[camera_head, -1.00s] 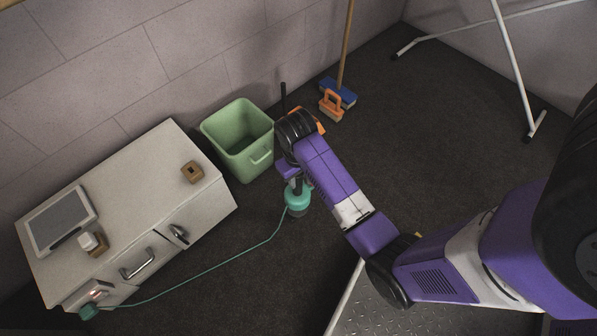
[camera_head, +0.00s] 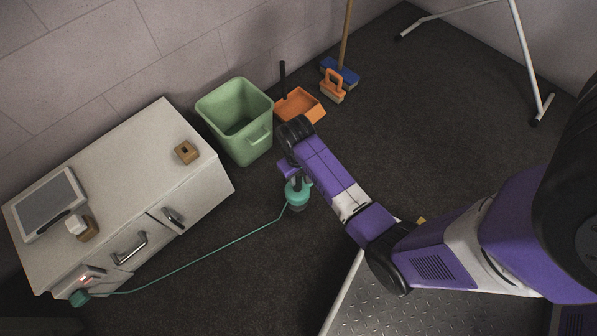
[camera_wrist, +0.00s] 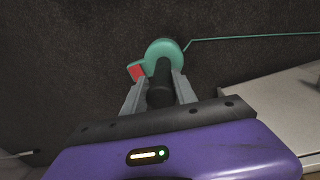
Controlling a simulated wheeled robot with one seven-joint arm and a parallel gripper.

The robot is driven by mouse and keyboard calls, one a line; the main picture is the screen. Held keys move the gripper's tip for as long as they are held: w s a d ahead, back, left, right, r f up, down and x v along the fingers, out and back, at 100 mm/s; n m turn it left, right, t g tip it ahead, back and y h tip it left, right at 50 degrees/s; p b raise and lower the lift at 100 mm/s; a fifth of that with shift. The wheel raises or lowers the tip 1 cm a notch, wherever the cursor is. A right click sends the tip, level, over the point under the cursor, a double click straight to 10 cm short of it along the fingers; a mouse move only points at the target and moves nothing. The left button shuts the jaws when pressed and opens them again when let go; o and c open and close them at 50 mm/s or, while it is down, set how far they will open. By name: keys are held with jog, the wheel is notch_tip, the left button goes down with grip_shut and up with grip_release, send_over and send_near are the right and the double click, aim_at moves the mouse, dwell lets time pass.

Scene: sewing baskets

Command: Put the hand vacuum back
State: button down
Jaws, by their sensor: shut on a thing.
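The hand vacuum (camera_head: 297,194) is teal with a dark grip and hangs or stands low over the dark floor, right of the white cabinet. My gripper (camera_head: 296,176) is shut on it from above. In the wrist view my gripper (camera_wrist: 159,92) has its two grey fingers around the dark handle, and the hand vacuum's teal body (camera_wrist: 163,52) with a red part lies beyond them. A teal cord (camera_head: 215,250) runs from the vacuum to a teal plug (camera_head: 79,298) at the cabinet's front left, beside a glowing red light.
The white cabinet (camera_head: 130,180) carries a tablet-like panel (camera_head: 48,205), a small white item on a brown block (camera_head: 80,227) and a wooden block (camera_head: 187,152). A green bin (camera_head: 236,120), orange dustpan (camera_head: 300,105) and blue broom (camera_head: 340,73) stand along the wall. Open floor lies right of them.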

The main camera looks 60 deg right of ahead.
jog(key=shift+w, duration=0.1)
jog(key=c, duration=1)
grip_release()
jog(key=shift+f, duration=0.1)
